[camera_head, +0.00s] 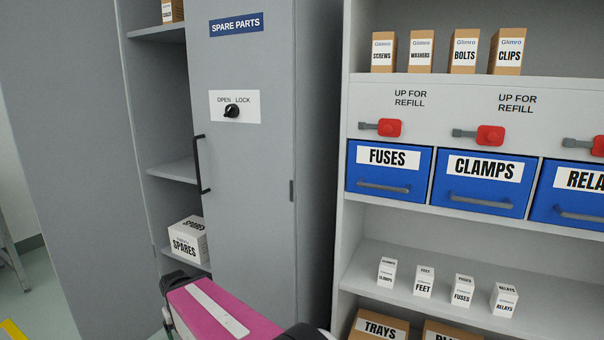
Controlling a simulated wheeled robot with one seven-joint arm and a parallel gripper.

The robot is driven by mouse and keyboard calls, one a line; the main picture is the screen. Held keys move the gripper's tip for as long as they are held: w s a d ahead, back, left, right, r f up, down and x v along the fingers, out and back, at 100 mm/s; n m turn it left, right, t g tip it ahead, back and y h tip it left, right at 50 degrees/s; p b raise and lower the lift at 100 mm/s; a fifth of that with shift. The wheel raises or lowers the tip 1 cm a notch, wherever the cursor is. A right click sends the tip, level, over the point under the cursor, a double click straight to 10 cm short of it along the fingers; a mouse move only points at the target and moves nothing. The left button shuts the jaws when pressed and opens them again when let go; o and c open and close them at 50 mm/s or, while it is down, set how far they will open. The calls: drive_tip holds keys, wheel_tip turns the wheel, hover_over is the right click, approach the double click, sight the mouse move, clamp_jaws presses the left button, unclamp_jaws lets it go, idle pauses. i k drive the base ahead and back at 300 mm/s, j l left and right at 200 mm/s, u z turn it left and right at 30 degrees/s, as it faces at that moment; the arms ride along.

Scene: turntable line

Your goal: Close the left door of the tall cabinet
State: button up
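The tall grey cabinet stands left of centre, its shelf interior (172,105) showing through the open left half. Its left door (65,150) is a plain grey panel swung wide open towards the left. I see no handle on it. The right door (245,180) is shut and bears a SPARE PARTS sign (236,24), a black OPEN/LOCK knob (232,111) and a black bar handle (201,165). A magenta part of my arm (220,310) is at the bottom, in front of the cabinet's lower part. I cannot make out my gripper's fingers.
A white SPARES box (188,240) sits on a cabinet shelf, another box (172,11) higher up. On the right, an open rack (352,200) holds blue bins (390,168), red latches (389,127) and several small boxes. Green floor (45,275) shows at lower left.

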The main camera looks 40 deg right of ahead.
sight(62, 87)
drive_tip(key=k+l+z, duration=0.2)
drive_tip(key=z, duration=0.15)
drive_tip(key=k+l+z, duration=0.15)
drive_tip(key=l+z, duration=0.2)
drive_tip(key=i+j+u, duration=0.2)
drive_tip(key=j+u, duration=0.25)
drive_tip(key=i+j+u, duration=0.25)
drive_tip(key=u, duration=0.2)
drive_tip(key=i+j+u, duration=0.25)
drive_tip(key=u, duration=0.2)
drive_tip(key=i+j+z, duration=0.1)
drive_tip(key=j, duration=0.25)
drive_tip(key=i+j+z, duration=0.1)
drive_tip(key=j, duration=0.3)
drive_tip(key=i+j+z, duration=0.1)
drive_tip(key=i+j, duration=0.15)
drive_tip(key=j+z, duration=0.1)
drive_tip(key=z, duration=1.95)
drive_tip(key=k+j+u, duration=0.1)
drive_tip(key=j, duration=0.2)
drive_tip(key=k+j, duration=0.15)
drive_tip(key=j, duration=0.15)
drive_tip(key=k+j+u, duration=0.15)
drive_tip(key=j, duration=0.15)
